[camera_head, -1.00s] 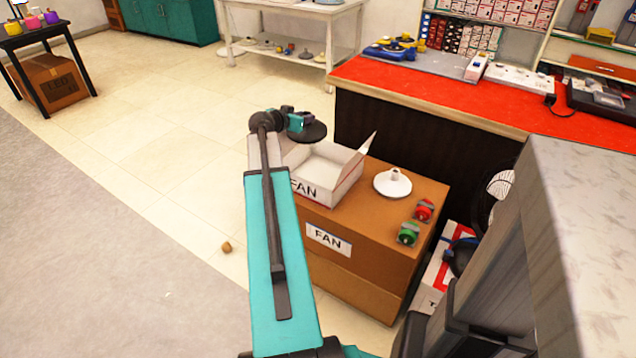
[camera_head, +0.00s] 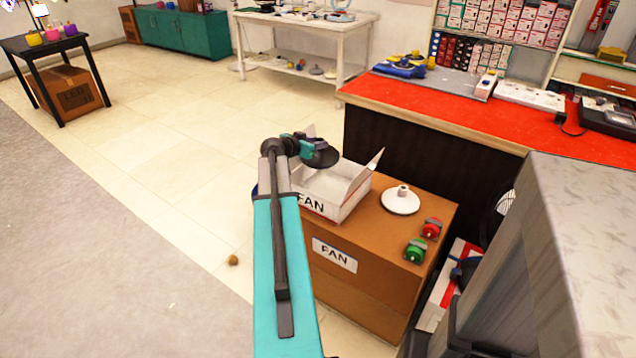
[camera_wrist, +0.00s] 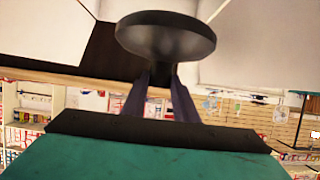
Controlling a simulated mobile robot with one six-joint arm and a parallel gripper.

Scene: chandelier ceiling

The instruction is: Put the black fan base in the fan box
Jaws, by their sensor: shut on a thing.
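The black fan base (camera_head: 321,157) is a dark round disc. My gripper (camera_head: 308,148) is shut on it and holds it at the far left edge of the open fan box, seemingly above it. The wrist view shows the base (camera_wrist: 165,38) large at the tips of my gripper's fingers (camera_wrist: 160,88). The white fan box (camera_head: 338,207), marked FAN, stands with its flaps up on a large brown carton (camera_head: 385,245). My arm hides the box's left side. I cannot tell how high the base is above the box.
A white fan base (camera_head: 400,200), a red part (camera_head: 431,228) and a green part (camera_head: 415,250) sit on the carton right of the box. A red-topped counter (camera_head: 450,110) stands behind. A grey marbled surface (camera_head: 590,230) is at right. The floor at left is mostly clear.

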